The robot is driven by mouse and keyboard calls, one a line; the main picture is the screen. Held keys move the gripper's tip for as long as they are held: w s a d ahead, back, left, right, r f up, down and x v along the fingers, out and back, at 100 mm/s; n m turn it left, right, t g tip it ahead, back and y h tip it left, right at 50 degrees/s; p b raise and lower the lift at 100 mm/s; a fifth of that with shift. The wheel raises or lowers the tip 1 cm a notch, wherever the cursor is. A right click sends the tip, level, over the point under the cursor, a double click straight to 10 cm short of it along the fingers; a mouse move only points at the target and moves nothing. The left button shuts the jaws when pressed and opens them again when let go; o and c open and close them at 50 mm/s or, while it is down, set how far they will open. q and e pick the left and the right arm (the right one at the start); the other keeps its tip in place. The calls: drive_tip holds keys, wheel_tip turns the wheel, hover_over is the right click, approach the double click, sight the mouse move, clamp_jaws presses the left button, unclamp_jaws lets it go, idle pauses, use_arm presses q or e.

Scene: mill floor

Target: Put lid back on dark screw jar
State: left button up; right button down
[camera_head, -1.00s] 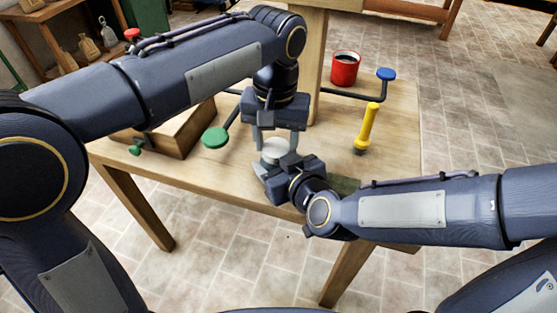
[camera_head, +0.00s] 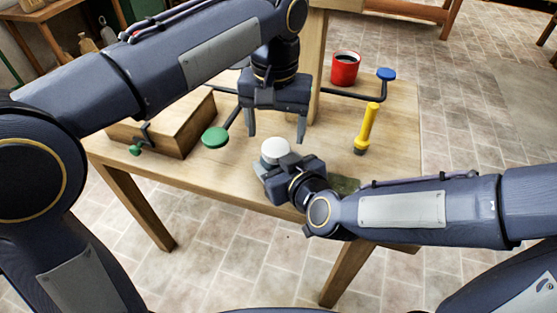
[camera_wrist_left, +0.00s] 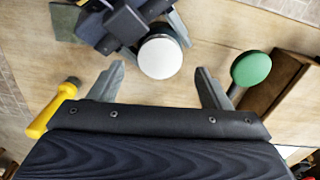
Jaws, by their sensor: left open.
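The round white lid (camera_head: 275,149) sits about level on top of the jar; the wrist view shows it from above (camera_wrist_left: 160,57). The jar's body is hidden beneath the lid and behind my right gripper, and I cannot tell how tightly the lid sits. My right gripper (camera_head: 268,168) is low at the table, with one finger on each side of the jar, close against it; it also shows in the left wrist view (camera_wrist_left: 153,40). My left gripper (camera_head: 276,133) is open and empty, above and behind the lid, apart from it. Its spread fingers show in the wrist view (camera_wrist_left: 160,75).
A wooden box (camera_head: 180,128) with a green-knobbed clamp stands left. A green knob (camera_head: 215,137), yellow handle (camera_head: 367,125), red mug (camera_head: 345,68) and blue knob (camera_head: 386,74) are around the tabletop. A wooden post (camera_head: 319,70) rises behind my left gripper.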

sight(276, 147)
use_arm(q)
drive_tip(key=shift+r, duration=0.45)
drive_tip(key=shift+c, duration=0.4)
drive_tip(key=shift+r, duration=0.1)
drive_tip(key=shift+r+n, duration=0.85)
drive_tip(key=shift+n, duration=0.15)
drive_tip(key=shift+r+n, duration=0.7)
drive_tip(key=shift+r, duration=0.1)
drive_tip(key=shift+f, duration=4.05)
